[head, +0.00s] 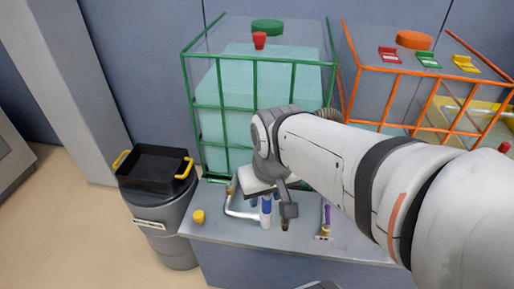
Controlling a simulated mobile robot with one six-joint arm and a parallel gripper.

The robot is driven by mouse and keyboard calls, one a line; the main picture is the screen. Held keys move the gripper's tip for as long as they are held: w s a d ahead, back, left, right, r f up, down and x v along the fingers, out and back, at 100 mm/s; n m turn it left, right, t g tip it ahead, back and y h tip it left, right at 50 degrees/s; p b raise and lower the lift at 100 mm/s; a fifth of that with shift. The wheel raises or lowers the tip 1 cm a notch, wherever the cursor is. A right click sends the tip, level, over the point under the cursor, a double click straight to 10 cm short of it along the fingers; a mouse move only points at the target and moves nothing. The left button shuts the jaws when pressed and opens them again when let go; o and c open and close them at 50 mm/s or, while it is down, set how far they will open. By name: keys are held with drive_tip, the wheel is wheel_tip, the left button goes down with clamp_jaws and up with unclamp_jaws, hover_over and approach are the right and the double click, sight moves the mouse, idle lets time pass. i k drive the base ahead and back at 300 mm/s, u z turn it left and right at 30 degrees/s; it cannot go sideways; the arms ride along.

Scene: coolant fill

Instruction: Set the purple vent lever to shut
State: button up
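The purple vent lever (327,214) stands near the front of the grey bench, just right of my gripper. It looks roughly upright in the picture, above a small fitting with brass-coloured parts (323,236). Its label, if any, is too small to read. My gripper (286,212) hangs over the bench to the left of the lever, apart from it in the picture. One dark finger shows clearly; the other is hard to make out, so I cannot tell whether it is open or shut. My arm comes in from the right and hides part of the bench.
A blue-and-white upright piece (266,211) and a bent pipe (236,206) are close by my gripper. A yellow cap (198,216) sits at the bench's left. Green-caged (254,85) and orange-caged (345,75) tanks stand behind. A bin with a black tray (152,166) is left.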

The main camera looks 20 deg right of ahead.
sight(327, 224)
drive_tip(key=z, duration=0.1)
drive_tip(key=k, duration=0.4)
drive_tip(key=z, duration=0.35)
drive_tip(key=i, duration=0.5)
drive_tip(key=z, duration=0.4)
drive_tip(key=k, duration=0.6)
drive_tip(key=u, duration=0.25)
drive_tip(key=i, duration=0.5)
drive_tip(key=u, duration=0.1)
